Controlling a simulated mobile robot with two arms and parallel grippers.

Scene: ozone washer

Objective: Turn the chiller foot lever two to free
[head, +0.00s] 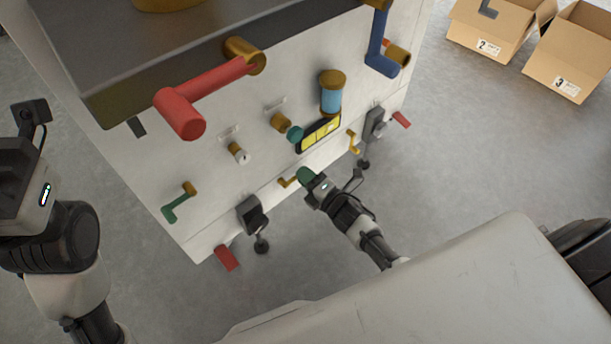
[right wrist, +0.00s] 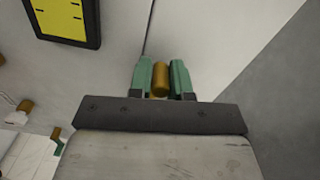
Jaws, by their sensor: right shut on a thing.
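My right gripper (head: 304,175) is low at the front panel of the cabinet (head: 215,150). Its green fingertips are shut on the brass handle of a small lever (head: 288,182). In the right wrist view the brass handle (right wrist: 160,79) stands between the two green fingers (right wrist: 160,80). A similar brass lever (head: 353,142) sits farther right, low on the panel. No label shows which of these is lever two. My left wrist (head: 40,190) is at the left edge, apart from the cabinet; its fingers are out of frame.
Black foot brackets (head: 253,214) (head: 375,123) and red pedals (head: 227,258) (head: 401,119) stick out low on the cabinet. Open cardboard boxes (head: 570,55) stand at the back right.

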